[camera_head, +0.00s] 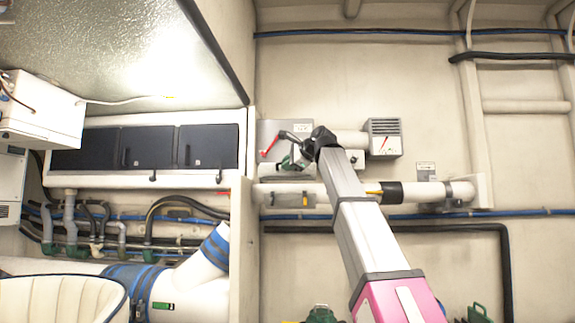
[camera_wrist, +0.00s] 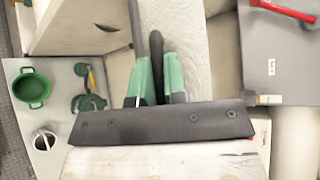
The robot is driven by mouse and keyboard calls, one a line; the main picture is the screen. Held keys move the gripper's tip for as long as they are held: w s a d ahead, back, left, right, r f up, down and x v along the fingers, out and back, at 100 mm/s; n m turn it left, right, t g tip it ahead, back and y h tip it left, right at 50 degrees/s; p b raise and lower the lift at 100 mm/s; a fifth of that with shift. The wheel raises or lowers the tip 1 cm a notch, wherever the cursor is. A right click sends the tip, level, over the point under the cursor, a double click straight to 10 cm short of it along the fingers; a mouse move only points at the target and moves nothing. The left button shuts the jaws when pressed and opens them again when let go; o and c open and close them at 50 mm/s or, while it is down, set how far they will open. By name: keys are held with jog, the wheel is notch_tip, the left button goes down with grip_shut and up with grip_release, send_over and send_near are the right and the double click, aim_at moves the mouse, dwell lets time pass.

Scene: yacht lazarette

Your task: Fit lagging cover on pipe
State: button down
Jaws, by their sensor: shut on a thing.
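My gripper (camera_wrist: 158,95) has green fingers, shut on the dark studded strip of the lagging cover (camera_wrist: 165,162), whose pale body shows below the strip in the wrist view. In the head view my gripper (camera_head: 293,161) is at the wall, left of my arm's bend, with a short pale cylinder that seems to be the cover (camera_head: 279,170) below it. The pale pipe (camera_head: 425,191) runs level along the wall, just below the gripper, with a black band and a grey clamp at its right. My arm hides its middle. I cannot tell whether cover and pipe touch.
A partition (camera_head: 244,230) stands left. In the wrist view a green pot (camera_wrist: 32,88) and a metal cup (camera_wrist: 43,140) stand on a pale surface.

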jog(key=shift+w+d, duration=0.15)
jog(key=shift+w, duration=3.5)
jog(key=shift+w+d, duration=0.1)
jog(key=shift+w, duration=3.55)
jog(key=shift+w, duration=0.15)
jog(key=shift+f, duration=2.4)
